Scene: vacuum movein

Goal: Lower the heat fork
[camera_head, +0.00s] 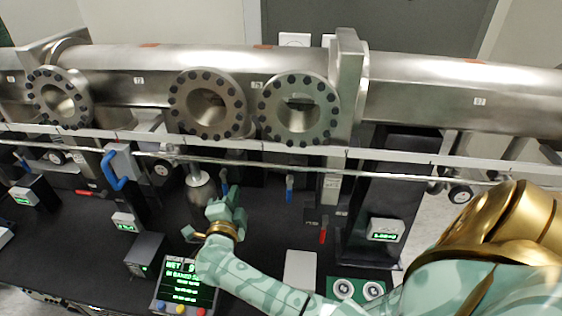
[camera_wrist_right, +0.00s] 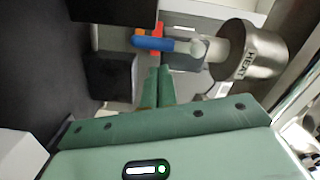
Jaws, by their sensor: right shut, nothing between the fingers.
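In the right wrist view, a metal cylinder marked HEAT (camera_wrist_right: 250,52) carries a rod with a blue grip (camera_wrist_right: 153,43); an orange piece (camera_wrist_right: 160,35) shows behind the grip. I cannot tell which part is the fork. My right gripper (camera_wrist_right: 159,84) is shut and empty, its green fingers pointing toward the blue grip, just short of it in the picture; contact is unclear. In the head view, this gripper (camera_head: 225,203) is below the pipe, beside a metal cylinder (camera_head: 197,178) and just under a blue lever (camera_head: 224,177). My left gripper is out of view.
A large flanged steel pipe (camera_head: 430,90) spans the back, with a thin rail (camera_head: 400,172) before it. Another blue lever (camera_head: 289,186) and a red lever (camera_head: 323,237) stand to the right. A green-lit display (camera_head: 185,283) and small boxes sit in front on the black bench.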

